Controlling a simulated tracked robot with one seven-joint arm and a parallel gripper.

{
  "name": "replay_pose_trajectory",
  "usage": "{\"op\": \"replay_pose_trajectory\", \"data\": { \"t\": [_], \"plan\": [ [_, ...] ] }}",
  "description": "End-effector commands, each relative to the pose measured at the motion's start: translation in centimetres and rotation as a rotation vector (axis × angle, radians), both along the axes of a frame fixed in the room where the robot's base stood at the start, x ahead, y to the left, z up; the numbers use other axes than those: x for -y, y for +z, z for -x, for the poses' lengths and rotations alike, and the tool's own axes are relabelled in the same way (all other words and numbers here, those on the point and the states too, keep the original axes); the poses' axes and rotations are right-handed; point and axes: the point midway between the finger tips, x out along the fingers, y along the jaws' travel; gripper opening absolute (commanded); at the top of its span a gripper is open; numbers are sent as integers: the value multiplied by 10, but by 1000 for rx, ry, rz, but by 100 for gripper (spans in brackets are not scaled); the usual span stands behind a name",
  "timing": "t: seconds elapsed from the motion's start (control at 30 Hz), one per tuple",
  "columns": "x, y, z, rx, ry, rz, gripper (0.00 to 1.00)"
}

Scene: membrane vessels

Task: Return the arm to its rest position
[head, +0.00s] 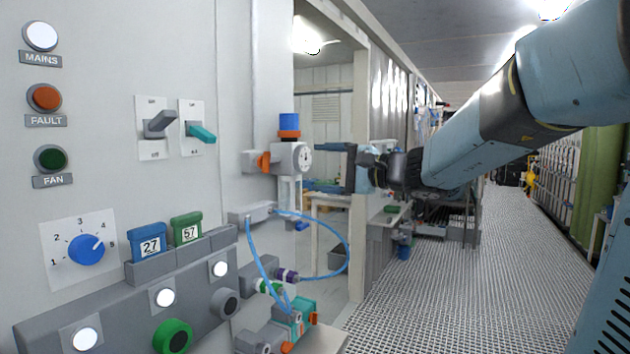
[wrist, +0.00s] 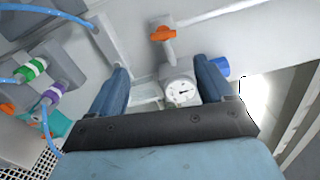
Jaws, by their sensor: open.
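My blue arm reaches in from the right in the head view, over the grated walkway. My gripper (head: 335,167) is at its end, in front of the gauge fitting on the wall panel. In the wrist view my gripper (wrist: 160,85) has its two blue fingers spread wide apart with nothing held. The white dial gauge (wrist: 181,91) shows between and beyond the fingers, near the right finger. The same gauge (head: 304,157) stands left of the fingers in the head view, with an orange-banded blue cap (head: 289,125) above it. Whether the fingers touch anything is not clear.
An orange valve handle (head: 263,162) sticks out left of the gauge. Blue hoses (head: 345,255) loop out below it. The wall panel (head: 100,200) carries switches, lamps and a dial at left. The grated walkway (head: 440,300) is clear below my arm.

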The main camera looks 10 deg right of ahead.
Motion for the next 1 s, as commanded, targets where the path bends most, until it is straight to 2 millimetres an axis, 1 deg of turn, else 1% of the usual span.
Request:
{"op": "replay_pose_trajectory", "data": {
  "t": [0.07, 0.17, 0.3, 0.47, 0.57, 0.7, 0.77, 0.9, 1.0],
  "plan": [
    [-4, -5, 8, -5, 15, 33, 81],
    [-12, -17, 28, -19, 52, 123, 81],
    [-21, -48, 68, -47, 123, 319, 81],
    [-19, -86, 113, -70, 186, 561, 81],
    [-12, -108, 139, -76, 217, 717, 81],
    [7, -136, 170, -79, 244, 939, 81],
    [17, -146, 182, -76, 251, 1035, 81],
    [44, -165, 207, -63, 258, 1259, 81],
    [63, -173, 220, -50, 254, 1404, 81]
  ]
}}
